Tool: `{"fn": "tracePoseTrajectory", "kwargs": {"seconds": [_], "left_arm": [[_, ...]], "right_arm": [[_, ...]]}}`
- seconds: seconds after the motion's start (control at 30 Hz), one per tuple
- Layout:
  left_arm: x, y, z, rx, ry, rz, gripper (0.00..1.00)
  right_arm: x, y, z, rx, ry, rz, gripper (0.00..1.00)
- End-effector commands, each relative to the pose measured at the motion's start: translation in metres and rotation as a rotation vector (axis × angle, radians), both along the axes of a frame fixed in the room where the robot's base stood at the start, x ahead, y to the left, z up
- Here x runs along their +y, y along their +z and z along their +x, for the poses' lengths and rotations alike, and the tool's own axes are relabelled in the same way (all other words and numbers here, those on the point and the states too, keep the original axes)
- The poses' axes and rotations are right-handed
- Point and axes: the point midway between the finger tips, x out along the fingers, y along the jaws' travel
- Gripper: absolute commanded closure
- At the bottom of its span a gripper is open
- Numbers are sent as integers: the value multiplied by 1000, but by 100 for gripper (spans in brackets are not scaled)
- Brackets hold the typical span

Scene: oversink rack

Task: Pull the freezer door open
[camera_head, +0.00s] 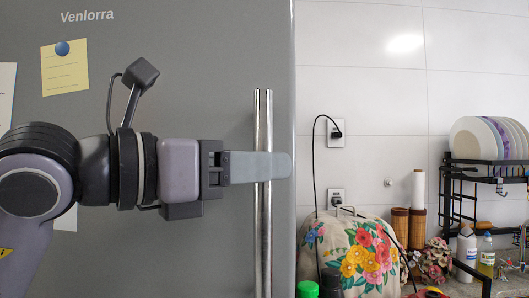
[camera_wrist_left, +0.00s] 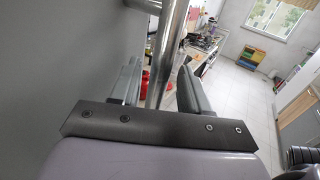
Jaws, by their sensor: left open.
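The grey freezer door (camera_head: 190,90) fills the left half of the head view and looks shut. Its vertical chrome handle (camera_head: 263,225) stands near the door's right edge. The handle also shows in the left wrist view (camera_wrist_left: 165,55), running down between the fingers. My left gripper (camera_head: 275,166) comes in from the left at the handle's height, its fingers reaching across the bar. In the left wrist view my left gripper (camera_wrist_left: 158,85) is open, with one finger on each side of the bar and gaps visible. My right gripper is in neither view.
Right of the door are a flowered cover (camera_head: 360,255), a black dish rack (camera_head: 470,180) with plates (camera_head: 485,138), and bottles (camera_head: 467,245) on the counter. A yellow note (camera_head: 64,70) is on the door. Open floor (camera_wrist_left: 240,85) shows in the left wrist view.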

Motion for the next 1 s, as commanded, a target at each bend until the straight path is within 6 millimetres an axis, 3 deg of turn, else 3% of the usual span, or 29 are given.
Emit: {"fn": "tracePoseTrajectory", "kwargs": {"seconds": [0.13, 0.43, 0.57, 0.6, 0.83, 1.0], "left_arm": [[-11, 1, 7, 1, -1, 0, 54], [-13, -1, 9, 0, 0, 0, 54], [-13, -1, 9, 0, 0, 0, 96], [-13, -1, 9, 0, 0, 0, 100], [-12, -1, 4, -1, -8, 0, 100], [-8, -3, -18, -2, -48, 2, 100]], "right_arm": [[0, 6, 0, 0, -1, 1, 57], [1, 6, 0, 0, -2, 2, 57], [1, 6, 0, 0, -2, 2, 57], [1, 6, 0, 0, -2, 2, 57], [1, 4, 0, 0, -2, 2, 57], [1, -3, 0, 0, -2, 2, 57]]}}
